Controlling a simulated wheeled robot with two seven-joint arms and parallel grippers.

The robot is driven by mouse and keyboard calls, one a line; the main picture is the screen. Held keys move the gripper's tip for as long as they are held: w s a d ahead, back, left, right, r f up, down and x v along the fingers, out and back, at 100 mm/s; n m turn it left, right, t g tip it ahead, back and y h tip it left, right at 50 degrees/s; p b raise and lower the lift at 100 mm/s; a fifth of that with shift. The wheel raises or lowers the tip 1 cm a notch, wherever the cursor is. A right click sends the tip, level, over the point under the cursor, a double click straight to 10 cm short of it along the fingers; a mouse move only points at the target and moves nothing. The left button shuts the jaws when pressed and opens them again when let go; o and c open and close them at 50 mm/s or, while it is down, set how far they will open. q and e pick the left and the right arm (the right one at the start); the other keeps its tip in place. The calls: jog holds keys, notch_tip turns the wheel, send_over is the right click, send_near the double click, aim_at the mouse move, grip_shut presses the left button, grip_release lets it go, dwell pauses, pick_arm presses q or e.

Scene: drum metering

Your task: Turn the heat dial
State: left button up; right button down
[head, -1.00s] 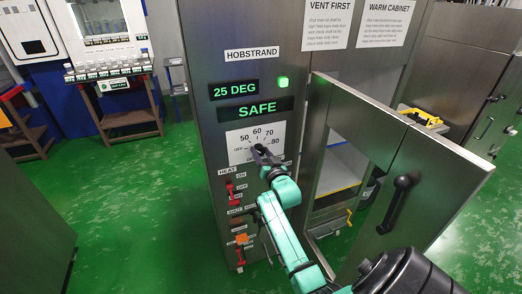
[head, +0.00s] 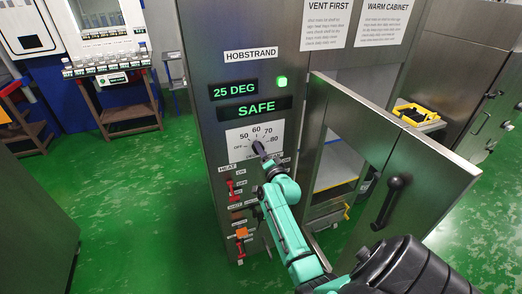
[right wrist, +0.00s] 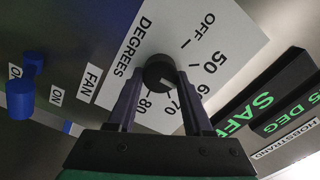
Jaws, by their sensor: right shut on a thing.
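The heat dial (right wrist: 159,71) is a round black knob on a white scale plate (head: 243,148) marked OFF, 50, 60, 70, 80 and DEGREES. My right gripper (right wrist: 160,82) is shut on the dial, with one finger on each side of it. In the head view the right gripper (head: 263,153) reaches the lower right part of the scale and hides most of the knob. A small pale mark shows on the knob in the right wrist view. The display (head: 233,91) reads 25 DEG and the one below (head: 240,110) reads SAFE. My left gripper is not in view.
Red switches (head: 231,190) sit below the dial on the steel panel, near my forearm. A cabinet door (head: 410,170) with a black handle (head: 391,201) stands open to the right of my arm. Open green floor lies to the left.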

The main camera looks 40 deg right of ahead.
jog(key=shift+m, duration=0.3)
jog(key=shift+c, duration=1.5)
grip_release()
jog(key=shift+s, duration=0.1)
jog(key=b+v, duration=0.2)
jog(key=v, duration=1.2)
jog(key=shift+s+a, duration=0.15)
